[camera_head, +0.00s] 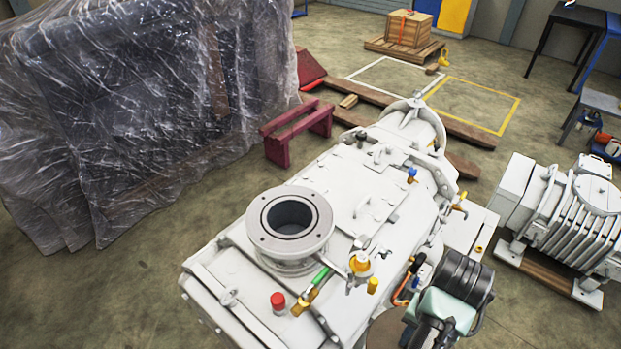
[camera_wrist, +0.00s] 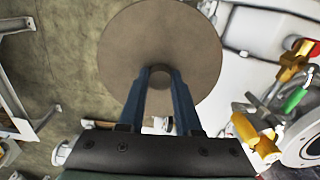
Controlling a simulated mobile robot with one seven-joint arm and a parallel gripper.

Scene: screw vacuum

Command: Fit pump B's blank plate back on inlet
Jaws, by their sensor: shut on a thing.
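The blank plate (camera_wrist: 165,35) is a round brown-grey disc with a small central stub. In the wrist view, my gripper (camera_wrist: 160,78) has its two blue fingers closed on that stub. In the head view, part of the disc (camera_head: 384,328) shows at the bottom edge, beside the pump's right side. The white pump (camera_head: 335,190) has a round grey inlet flange (camera_head: 290,218) on top, with its dark bore uncovered. Part of what looks like this flange (camera_wrist: 308,148) shows at the right edge of the wrist view. The plate is apart from the inlet.
A red-capped fitting (camera_head: 278,301), a green-and-brass valve (camera_head: 312,288) and a yellow-topped fitting (camera_head: 360,263) stand near the flange. A second white pump (camera_head: 570,215) stands at right. A plastic-wrapped load (camera_head: 140,110) fills the upper left.

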